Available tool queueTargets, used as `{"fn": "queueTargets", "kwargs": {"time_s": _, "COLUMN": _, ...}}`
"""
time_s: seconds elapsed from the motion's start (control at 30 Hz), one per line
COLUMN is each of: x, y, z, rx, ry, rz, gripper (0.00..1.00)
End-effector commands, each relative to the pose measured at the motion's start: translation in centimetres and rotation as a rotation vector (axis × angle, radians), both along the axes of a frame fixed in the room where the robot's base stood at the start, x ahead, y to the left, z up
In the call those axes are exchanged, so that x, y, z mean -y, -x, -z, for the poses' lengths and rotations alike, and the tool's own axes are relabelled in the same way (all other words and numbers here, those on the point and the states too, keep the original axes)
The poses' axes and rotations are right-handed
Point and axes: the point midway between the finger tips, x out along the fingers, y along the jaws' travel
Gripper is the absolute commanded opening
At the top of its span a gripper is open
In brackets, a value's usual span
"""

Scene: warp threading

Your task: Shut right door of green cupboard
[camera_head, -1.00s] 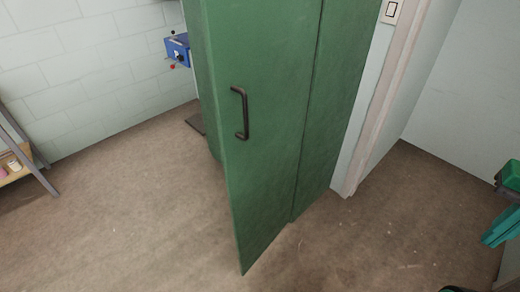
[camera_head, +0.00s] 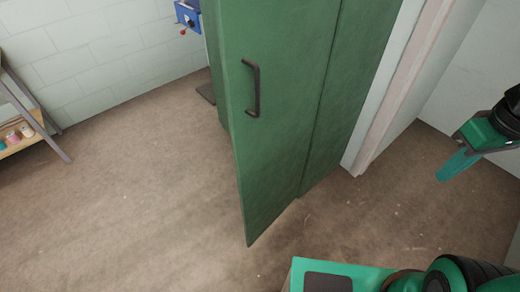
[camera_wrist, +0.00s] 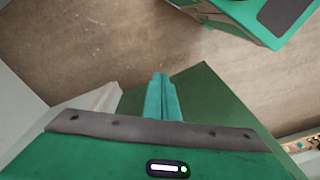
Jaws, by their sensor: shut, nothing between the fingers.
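The green cupboard (camera_head: 357,90) stands in the middle of the head view. Its right door (camera_head: 285,140) stands partly open, swung out from the front, with its lower corner pointing toward me. A dark bar handle (camera_head: 254,88) is near the door's left edge. My gripper (camera_head: 445,173) is at the right of the head view, apart from the door, with its teal fingers together and empty. In the wrist view, the shut fingers (camera_wrist: 160,80) point over the floor, and a dark green surface of the cupboard (camera_wrist: 212,105) shows behind them. The cupboard's inside is hidden.
A pale door frame (camera_head: 385,125) stands right of the cupboard. A blue device (camera_head: 188,15) is behind it at upper left. A shelf with small jars (camera_head: 20,135) stands at far left. The brown floor (camera_head: 150,200) is clear before and left of the door.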

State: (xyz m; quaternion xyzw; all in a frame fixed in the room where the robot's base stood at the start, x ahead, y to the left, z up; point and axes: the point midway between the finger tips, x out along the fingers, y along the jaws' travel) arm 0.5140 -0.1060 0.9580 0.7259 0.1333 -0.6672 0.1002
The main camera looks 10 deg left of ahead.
Motion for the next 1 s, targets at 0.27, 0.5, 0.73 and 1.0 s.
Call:
{"fn": "queueTargets", "kwargs": {"time_s": 0.27, "x": -14.1, "y": -7.2, "z": 2.9, "rx": 0.184, "ry": -0.115, "rz": -1.015, "gripper": 0.00}}
{"fn": "queueTargets", "kwargs": {"time_s": 0.5, "x": -26.6, "y": -7.8, "z": 3.9, "rx": 0.447, "ry": -0.256, "rz": -1.697, "gripper": 0.00}}
{"fn": "queueTargets", "kwargs": {"time_s": 0.73, "x": -32.5, "y": -6.8, "z": 3.7, "rx": 0.628, "ry": -0.328, "rz": -1.982, "gripper": 0.00}}
{"fn": "queueTargets", "kwargs": {"time_s": 1.0, "x": -34.5, "y": -6.4, "z": 5.3, "rx": 0.654, "ry": -0.341, "rz": -2.019, "gripper": 0.00}}
